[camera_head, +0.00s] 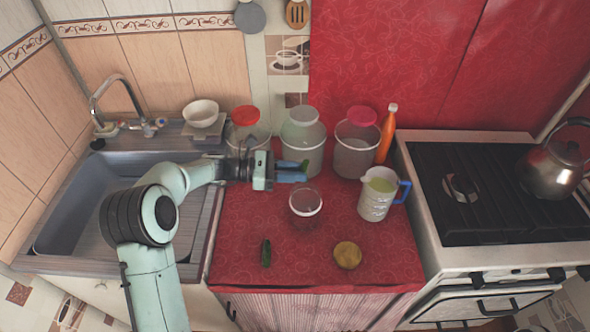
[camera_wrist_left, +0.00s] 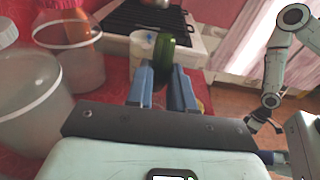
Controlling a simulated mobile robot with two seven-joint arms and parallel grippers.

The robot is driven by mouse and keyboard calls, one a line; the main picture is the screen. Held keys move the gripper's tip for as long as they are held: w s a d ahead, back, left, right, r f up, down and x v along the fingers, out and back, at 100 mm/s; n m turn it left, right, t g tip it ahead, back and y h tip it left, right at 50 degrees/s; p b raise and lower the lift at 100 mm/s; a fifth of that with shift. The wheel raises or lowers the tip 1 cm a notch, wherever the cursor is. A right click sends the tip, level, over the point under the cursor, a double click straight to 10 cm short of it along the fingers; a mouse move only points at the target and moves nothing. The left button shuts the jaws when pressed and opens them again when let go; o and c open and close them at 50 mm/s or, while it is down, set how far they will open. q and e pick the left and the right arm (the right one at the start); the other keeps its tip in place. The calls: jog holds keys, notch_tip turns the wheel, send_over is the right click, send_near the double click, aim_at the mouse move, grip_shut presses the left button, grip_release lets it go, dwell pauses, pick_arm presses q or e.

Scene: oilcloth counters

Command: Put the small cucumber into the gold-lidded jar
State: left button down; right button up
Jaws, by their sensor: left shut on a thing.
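My left gripper (camera_head: 292,171) is shut on a dark green cucumber (camera_head: 304,166) and holds it above the counter, in front of the lidded jars. The cucumber also shows upright between the blue fingers in the left wrist view (camera_wrist_left: 166,50). Another dark green cucumber (camera_head: 266,253) lies on the red counter near the front edge. A round gold-brown thing (camera_head: 347,255), which looks like a lid, lies at the front right; I cannot tell whether a jar is under it. A small clear jar (camera_head: 305,203) stands below and right of my gripper. My right gripper (camera_wrist_left: 262,123) shows small in the wrist view; its jaws are unclear.
Jars with a red lid (camera_head: 245,114), a whitish lid (camera_head: 303,114) and a pink lid (camera_head: 362,115) stand along the back. An orange bottle (camera_head: 386,134) and a measuring jug (camera_head: 377,198) stand right. The sink (camera_head: 75,213) is left, the stove (camera_head: 500,190) right.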

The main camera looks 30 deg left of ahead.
aim_at(295, 190)
pick_arm(q)
jog(key=shift+f+b, duration=1.15)
jog(key=shift+f, duration=1.45)
pick_arm(e)
jog(key=shift+s+f, duration=0.3)
jog(key=shift+f, duration=0.45)
jog(key=shift+s+f, duration=0.25)
jog(key=shift+f, duration=0.45)
pick_arm(q)
jog(key=c, duration=0.9)
grip_release()
jog(key=v, duration=1.3)
jog(key=shift+a, duration=0.2)
